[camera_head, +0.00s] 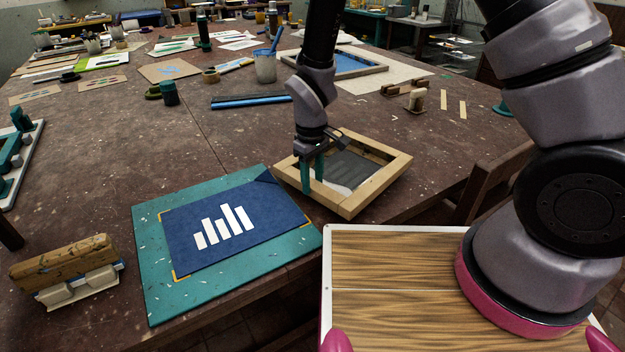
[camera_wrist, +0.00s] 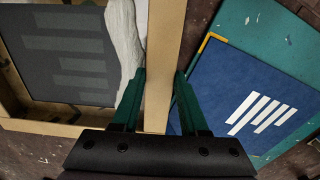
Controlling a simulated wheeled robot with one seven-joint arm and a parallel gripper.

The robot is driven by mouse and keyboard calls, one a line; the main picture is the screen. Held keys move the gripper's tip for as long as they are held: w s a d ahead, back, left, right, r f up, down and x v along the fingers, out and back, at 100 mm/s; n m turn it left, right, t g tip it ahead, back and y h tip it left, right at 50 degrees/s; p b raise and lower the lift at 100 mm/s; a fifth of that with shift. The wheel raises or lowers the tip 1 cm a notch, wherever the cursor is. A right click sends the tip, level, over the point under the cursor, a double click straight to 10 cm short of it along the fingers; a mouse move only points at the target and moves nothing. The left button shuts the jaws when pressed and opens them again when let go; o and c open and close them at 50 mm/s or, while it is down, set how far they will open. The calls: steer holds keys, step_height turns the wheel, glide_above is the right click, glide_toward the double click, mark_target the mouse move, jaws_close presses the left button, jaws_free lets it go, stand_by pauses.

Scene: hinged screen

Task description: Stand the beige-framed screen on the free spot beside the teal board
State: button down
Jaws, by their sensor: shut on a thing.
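The beige-framed screen (camera_head: 385,187) is just right of the teal board (camera_head: 155,290), close to its right corner. Its mesh is dark grey with faint bars and a whitish smear. My gripper (camera_head: 312,172) points down at the frame's left side. In the wrist view my gripper (camera_wrist: 160,78) has its green fingers on either side of one beige frame bar (camera_wrist: 164,45), shut on it. The teal board also shows at the right there (camera_wrist: 250,18), with a blue sheet (camera_head: 182,232) with white bars on it. I cannot tell whether the frame touches the table.
A wooden-handled tool (camera_head: 65,260) lies left of the board. Behind the screen are dark blue strips (camera_head: 250,100), a cup (camera_head: 265,68), a small brush-like item (camera_head: 417,100) and another framed screen (camera_head: 372,72). A chair (camera_head: 495,175) stands at the right. The table's left middle is mostly clear.

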steer(key=shift+f, duration=0.2)
stand_by(0.4)
steer(key=shift+f, duration=0.8)
steer(key=shift+r, duration=0.15)
steer(key=shift+r, duration=0.9)
steer(key=shift+f, duration=0.2)
stand_by(0.3)
steer(key=shift+f, duration=0.85)
steer(key=shift+r, duration=0.1)
